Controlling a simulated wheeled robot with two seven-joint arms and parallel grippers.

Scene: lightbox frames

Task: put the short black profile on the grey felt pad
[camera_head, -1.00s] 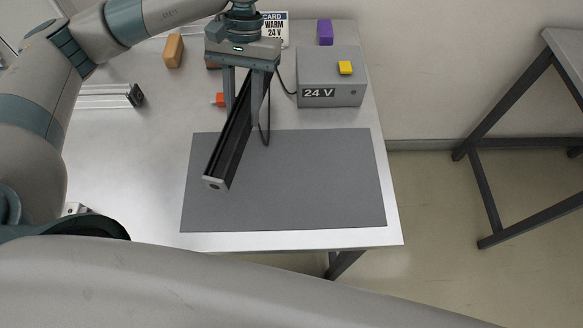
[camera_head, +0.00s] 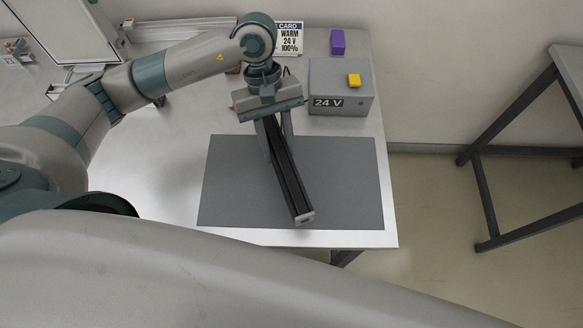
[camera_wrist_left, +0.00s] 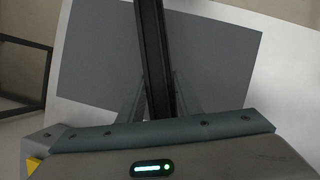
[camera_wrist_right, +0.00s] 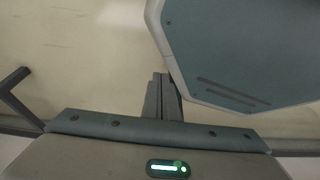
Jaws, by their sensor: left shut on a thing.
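The black profile (camera_head: 291,182) is a long dark bar with a light end face. My left gripper (camera_head: 277,150) is shut on it near its far part. The bar slants down to the right over the grey felt pad (camera_head: 345,180), its near end close to the pad's front edge. I cannot tell whether it touches the pad. In the left wrist view the profile (camera_wrist_left: 152,50) runs up between the fingers across the pad (camera_wrist_left: 210,60). My right gripper (camera_wrist_right: 163,97) shows only in its own wrist view, with its fingers together and empty.
A purple block (camera_head: 338,42) and a sign card (camera_head: 289,38) are at the back. Light metal profiles (camera_head: 180,28) lie at the back left. The pad's right half is clear.

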